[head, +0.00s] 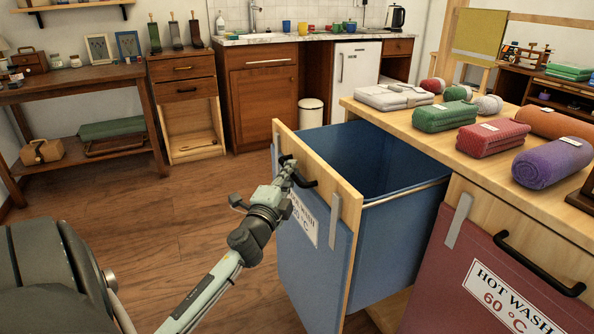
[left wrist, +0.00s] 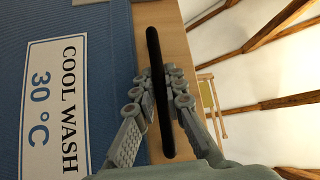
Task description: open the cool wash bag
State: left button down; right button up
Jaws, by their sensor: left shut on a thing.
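The cool wash bag (head: 385,240) is a blue bin on a wooden front, pulled out from under the counter so that its open top shows. Its label (left wrist: 55,105) reads "COOL WASH 30 °C" in the left wrist view. A black bar handle (left wrist: 158,85) is fixed to the wooden front (head: 346,200). My left gripper (head: 291,168) is at this handle, with its fingers on either side of it, shut on it; the grip also shows in the left wrist view (left wrist: 160,90). My right gripper is not in view.
The red hot wash bag (head: 450,285), with its own black handle (head: 535,262), is closed beside it. Folded and rolled towels (head: 490,137) lie on the wooden counter (head: 430,145). Open wooden floor (head: 180,215) lies to the left, with a workbench (head: 75,80) beyond.

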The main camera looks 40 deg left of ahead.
pick_arm(q)
jog(key=c, duration=1.8)
grip_release()
jog(key=shift+c, duration=0.2)
jog(key=v, duration=1.2)
jog(key=shift+d, duration=0.1)
